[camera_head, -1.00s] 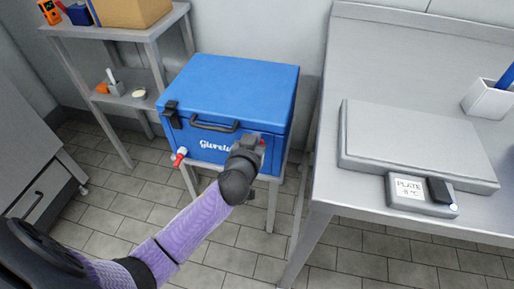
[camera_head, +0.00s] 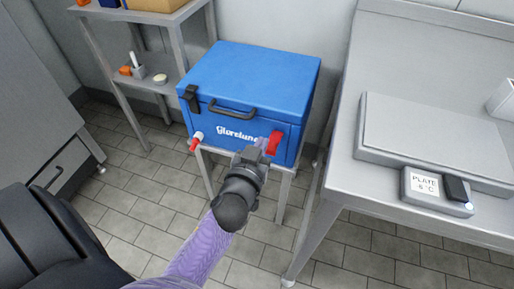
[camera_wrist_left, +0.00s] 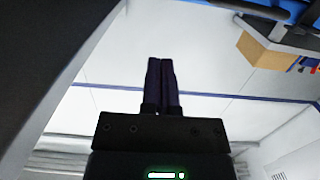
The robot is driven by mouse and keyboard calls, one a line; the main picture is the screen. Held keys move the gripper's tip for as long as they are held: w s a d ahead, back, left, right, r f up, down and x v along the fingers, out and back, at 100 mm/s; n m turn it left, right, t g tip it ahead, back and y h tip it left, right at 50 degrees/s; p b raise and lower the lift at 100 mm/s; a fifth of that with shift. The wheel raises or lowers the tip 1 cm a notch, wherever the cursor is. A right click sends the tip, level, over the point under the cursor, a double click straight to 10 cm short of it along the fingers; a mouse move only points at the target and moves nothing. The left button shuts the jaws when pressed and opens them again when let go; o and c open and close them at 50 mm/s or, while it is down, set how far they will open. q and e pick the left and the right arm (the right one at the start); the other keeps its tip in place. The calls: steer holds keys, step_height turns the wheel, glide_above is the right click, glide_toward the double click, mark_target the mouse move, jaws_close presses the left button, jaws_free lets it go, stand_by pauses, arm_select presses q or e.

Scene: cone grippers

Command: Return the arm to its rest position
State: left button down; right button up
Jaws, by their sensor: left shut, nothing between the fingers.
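My left arm comes in from the bottom in the head view. Its gripper (camera_head: 262,145) is in front of the lower right front of a blue cool box (camera_head: 255,78), beside a red latch (camera_head: 275,143). The head view does not show clearly whether it touches the box. In the left wrist view the two dark fingers (camera_wrist_left: 161,82) are together with nothing between them. The box lid is down. A black latch (camera_head: 190,98) is at the box's left corner and a black handle (camera_head: 232,109) on its front. My right gripper is not in view.
The box stands on a grey stand (camera_head: 283,195). A steel table (camera_head: 345,185) on the right holds a flat plate (camera_head: 430,140) and a small display unit (camera_head: 425,183). A shelf (camera_head: 150,88) stands at the left back. Tiled floor is open in front.

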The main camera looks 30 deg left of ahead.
arm_select(q)
steer(key=shift+f+v, duration=0.2)
steer(key=shift+v, duration=1)
